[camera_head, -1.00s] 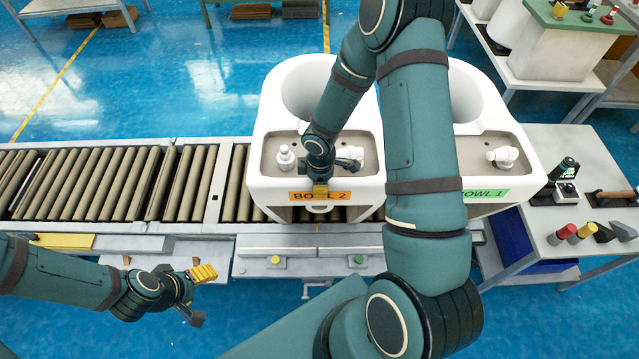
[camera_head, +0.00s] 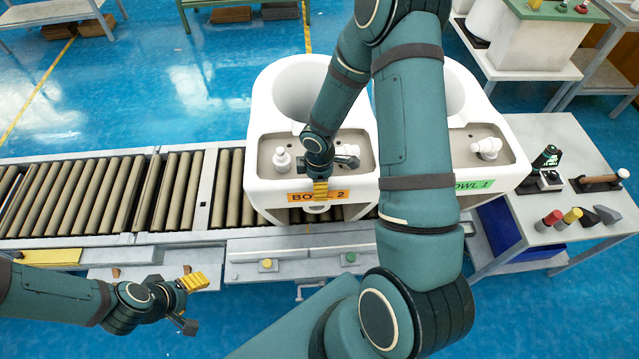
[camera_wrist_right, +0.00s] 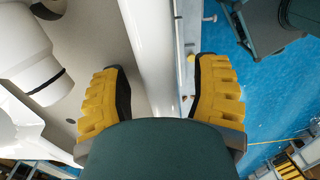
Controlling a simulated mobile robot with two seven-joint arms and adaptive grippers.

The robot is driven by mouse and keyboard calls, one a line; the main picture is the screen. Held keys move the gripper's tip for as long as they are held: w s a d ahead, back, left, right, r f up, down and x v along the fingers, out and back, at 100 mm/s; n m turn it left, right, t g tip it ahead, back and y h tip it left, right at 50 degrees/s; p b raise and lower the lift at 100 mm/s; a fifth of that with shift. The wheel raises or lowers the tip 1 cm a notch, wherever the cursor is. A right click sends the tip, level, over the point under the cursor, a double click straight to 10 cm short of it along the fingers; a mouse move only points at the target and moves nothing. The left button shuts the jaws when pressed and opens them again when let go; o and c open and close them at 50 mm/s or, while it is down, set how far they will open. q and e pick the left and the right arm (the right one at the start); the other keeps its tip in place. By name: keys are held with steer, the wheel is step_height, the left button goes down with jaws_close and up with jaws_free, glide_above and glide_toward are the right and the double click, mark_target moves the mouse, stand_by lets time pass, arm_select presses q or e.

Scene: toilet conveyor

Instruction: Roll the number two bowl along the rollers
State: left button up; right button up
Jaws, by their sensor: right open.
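The number two bowl (camera_head: 262,185) is a white toilet body with an orange "BOWL 2" label (camera_head: 300,197), upright on the rollers (camera_head: 180,195). The number one bowl (camera_head: 505,160), with a green label, stands right beside it, partly hidden by my right arm. My right gripper (camera_head: 335,178) is at the front edge of the number two bowl. In the right wrist view, its yellow fingers are apart, one on each side of the white front wall (camera_wrist_right: 150,55); contact cannot be told. My left gripper (camera_head: 188,303) is open and empty in front of the conveyor, lower left.
The rollers left of the number two bowl are clear. A side table (camera_head: 575,215) with tools and coloured-capped items stands at the right. The conveyor's front ledge (camera_head: 300,268) has a yellow and a green button. Blue floor (camera_head: 150,90) is open behind.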

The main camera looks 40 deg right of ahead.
step_height(320, 180, up, 11)
steer(key=shift+r, duration=0.15)
stand_by(0.4)
arm_select(q)
step_height(320, 180, down, 13)
steer(key=s+b, duration=0.2)
steer(key=b, duration=1)
steer(key=shift+d+r+g, duration=0.2)
steer(key=shift+d+g, duration=0.1)
steer(key=shift+d, duration=0.05)
arm_select(e)
steer(key=s+a+r, duration=0.1)
steer(key=s+a, duration=0.3)
steer(key=s, duration=0.3)
steer(key=s+a+r, duration=0.2)
steer(key=s+a, duration=0.3)
steer(key=s, duration=0.3)
steer(key=shift+s+a, duration=0.15)
steer(key=shift+a, duration=0.1)
